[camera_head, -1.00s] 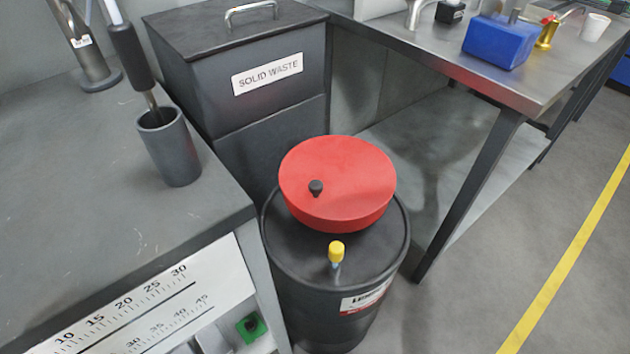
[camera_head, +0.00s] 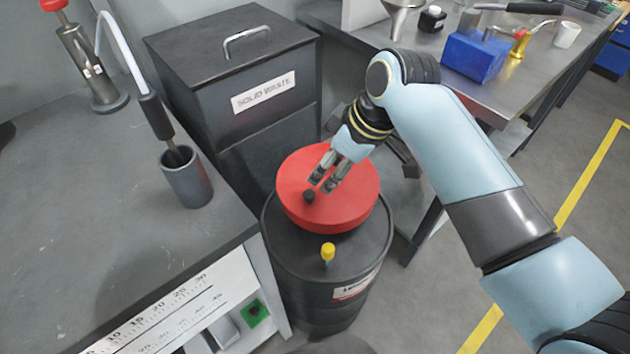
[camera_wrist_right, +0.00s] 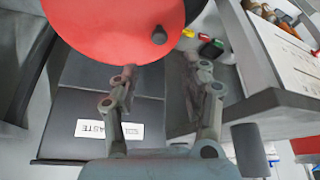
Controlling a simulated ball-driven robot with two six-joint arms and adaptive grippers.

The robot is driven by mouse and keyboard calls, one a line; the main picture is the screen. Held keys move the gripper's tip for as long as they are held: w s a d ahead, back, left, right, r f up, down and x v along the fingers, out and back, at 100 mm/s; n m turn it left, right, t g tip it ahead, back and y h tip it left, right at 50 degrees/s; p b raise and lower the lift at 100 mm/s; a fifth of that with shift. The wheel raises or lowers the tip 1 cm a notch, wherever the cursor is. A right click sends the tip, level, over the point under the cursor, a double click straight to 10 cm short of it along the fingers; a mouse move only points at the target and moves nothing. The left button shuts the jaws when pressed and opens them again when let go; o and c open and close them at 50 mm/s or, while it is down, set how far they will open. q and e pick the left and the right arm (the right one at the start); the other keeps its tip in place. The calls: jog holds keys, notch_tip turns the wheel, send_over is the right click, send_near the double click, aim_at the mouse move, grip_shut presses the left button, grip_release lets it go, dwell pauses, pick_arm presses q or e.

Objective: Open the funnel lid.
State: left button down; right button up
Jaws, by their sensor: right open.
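The red round funnel lid (camera_head: 345,205) lies flat and closed on top of the black drum (camera_head: 330,262). A small black knob (camera_head: 309,196) stands on the lid near its left edge in the head view. My right gripper (camera_head: 322,188) is open and empty, with its fingertips just above and beside the knob. In the right wrist view, the lid (camera_wrist_right: 110,28) fills the upper left, with the knob (camera_wrist_right: 159,35) beyond the spread fingers of the gripper (camera_wrist_right: 160,78). I cannot tell whether a finger touches the lid. My left gripper is not in view.
A yellow-capped fitting (camera_head: 328,251) stands on the drum's front. A dark solid waste bin (camera_head: 240,75) is behind it. A grey bench (camera_head: 90,220) holding a grey cup (camera_head: 187,178) is on the left. A metal table (camera_head: 430,70) stands at the back right.

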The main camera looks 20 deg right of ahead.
aim_at(310, 194)
jog(key=b+x, duration=0.2)
jog(key=x, duration=0.8)
jog(key=shift+f, duration=0.4)
grip_shut()
